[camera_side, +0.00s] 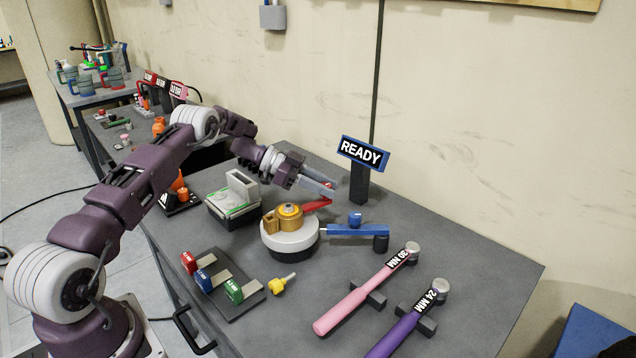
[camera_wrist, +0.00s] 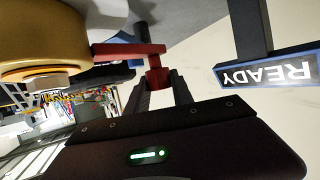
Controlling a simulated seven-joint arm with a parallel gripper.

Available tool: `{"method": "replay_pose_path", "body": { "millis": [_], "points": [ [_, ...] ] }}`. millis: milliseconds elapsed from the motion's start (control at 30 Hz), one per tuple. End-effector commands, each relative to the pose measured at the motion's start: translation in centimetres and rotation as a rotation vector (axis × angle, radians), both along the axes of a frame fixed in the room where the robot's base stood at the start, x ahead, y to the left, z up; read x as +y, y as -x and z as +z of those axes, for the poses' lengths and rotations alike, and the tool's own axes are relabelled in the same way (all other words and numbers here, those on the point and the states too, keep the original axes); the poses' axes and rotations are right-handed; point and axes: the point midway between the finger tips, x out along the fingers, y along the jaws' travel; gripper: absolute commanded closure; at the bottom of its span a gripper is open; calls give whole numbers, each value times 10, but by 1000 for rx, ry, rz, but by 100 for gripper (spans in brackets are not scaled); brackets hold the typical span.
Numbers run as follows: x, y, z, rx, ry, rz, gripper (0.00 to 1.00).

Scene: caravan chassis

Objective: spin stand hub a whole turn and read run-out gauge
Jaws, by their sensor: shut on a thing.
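The stand hub (camera_side: 290,214) is a brass-coloured drum on a round white base (camera_side: 290,243); its brass side fills the upper left of the wrist view (camera_wrist: 45,40). A red arm (camera_side: 313,207) reaches out from beside the hub, toward the upper right. In the wrist view the red arm (camera_wrist: 125,49) ends in a red block (camera_wrist: 157,79) between my fingers. My gripper (camera_side: 331,188) is shut on this red end. A blue bar (camera_side: 355,230) with a blue knob (camera_side: 355,218) points at the base from the right. I cannot tell which part is the run-out gauge; no reading is legible.
A READY sign (camera_side: 361,153) stands behind my gripper on a dark post. A grey and green device (camera_side: 234,201) is left of the hub. Colour-tagged pieces (camera_side: 207,279) lie in front. Pink (camera_side: 355,302) and purple (camera_side: 405,330) torque tools rest at right. The right rear table is clear.

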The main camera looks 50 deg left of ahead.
Motion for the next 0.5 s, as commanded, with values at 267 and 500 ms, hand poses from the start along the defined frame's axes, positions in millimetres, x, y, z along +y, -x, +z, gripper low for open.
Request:
{"method": "replay_pose_path", "body": {
  "millis": [267, 500],
  "points": [
    [-19, 4, 0, -4, 1, -173, 100],
    [-27, 8, 1, -4, 5, -251, 100]
  ]
}}
